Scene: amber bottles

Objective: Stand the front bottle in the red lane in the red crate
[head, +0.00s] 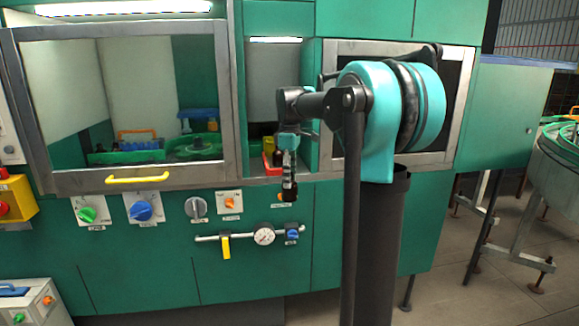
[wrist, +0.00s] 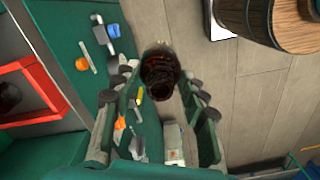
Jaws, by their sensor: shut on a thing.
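My gripper (head: 289,172) hangs in front of the machine's open niche, pointing down. It is shut on a dark amber bottle (head: 290,194), which shows below the fingers. In the wrist view my gripper (wrist: 160,92) has a finger on each side of the bottle (wrist: 160,70), seen end-on. A red-edged container (head: 266,166) stands in the niche, to the left of and behind my gripper, partly hidden by it. Its red rim (wrist: 52,72) also shows at the left of the wrist view, apart from the held bottle. I cannot tell whether it is the lane or the crate.
The green machine front carries several knobs, a gauge (head: 264,236) and a yellow lever (head: 226,246) below the niche. A framed window (head: 130,110) with a yellow handle (head: 137,180) is at left. Grey floor (wrist: 250,100) lies beneath the bottle's right side.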

